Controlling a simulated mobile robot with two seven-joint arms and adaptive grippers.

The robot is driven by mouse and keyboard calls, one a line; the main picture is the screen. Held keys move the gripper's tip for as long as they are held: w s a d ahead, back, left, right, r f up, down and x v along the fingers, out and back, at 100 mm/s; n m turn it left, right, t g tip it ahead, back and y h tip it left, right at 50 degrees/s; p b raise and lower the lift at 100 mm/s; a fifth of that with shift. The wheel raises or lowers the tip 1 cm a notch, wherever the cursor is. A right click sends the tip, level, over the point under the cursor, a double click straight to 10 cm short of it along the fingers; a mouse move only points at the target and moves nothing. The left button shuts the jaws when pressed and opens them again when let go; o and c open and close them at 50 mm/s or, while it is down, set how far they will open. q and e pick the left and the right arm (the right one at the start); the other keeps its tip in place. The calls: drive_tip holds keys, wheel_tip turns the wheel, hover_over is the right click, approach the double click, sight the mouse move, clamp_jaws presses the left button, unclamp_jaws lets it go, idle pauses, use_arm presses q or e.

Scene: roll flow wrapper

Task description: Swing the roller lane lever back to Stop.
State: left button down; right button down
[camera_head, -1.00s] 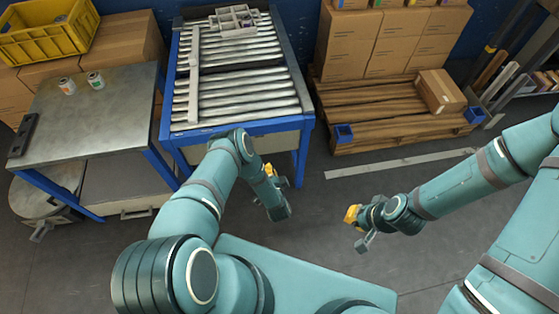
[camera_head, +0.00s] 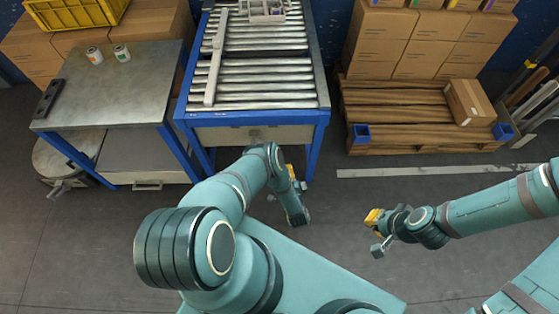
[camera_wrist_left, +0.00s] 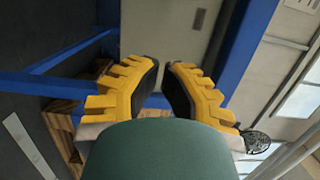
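The roller lane (camera_head: 262,72) has a blue frame and metal rollers and stands at the top middle of the head view. I cannot clearly make out its lever. A small grey part (camera_head: 255,134) shows on its front panel, but I cannot tell what it is. My left gripper (camera_head: 299,190) is low in front of the lane's right front leg. In the left wrist view my left gripper (camera_wrist_left: 160,68) has yellow fingers with dark pads, a narrow gap apart, with nothing between them. My right gripper (camera_head: 374,232) is out over the floor at right, apart from everything; its finger opening is unclear.
A metal-topped table (camera_head: 112,82) with two cans stands left of the lane. A wooden pallet (camera_head: 410,112) with cartons (camera_head: 430,45) is at right. A grey tray (camera_head: 265,10) lies on the far rollers. The floor between lane and pallet is free.

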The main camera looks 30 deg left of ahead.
use_arm(q)
drive_tip(key=w+a+b, duration=0.2)
drive_tip(key=w+a, duration=0.1)
drive_tip(key=a, duration=0.5)
drive_tip(key=shift+w, duration=0.25)
drive_tip(key=shift+a, duration=0.15)
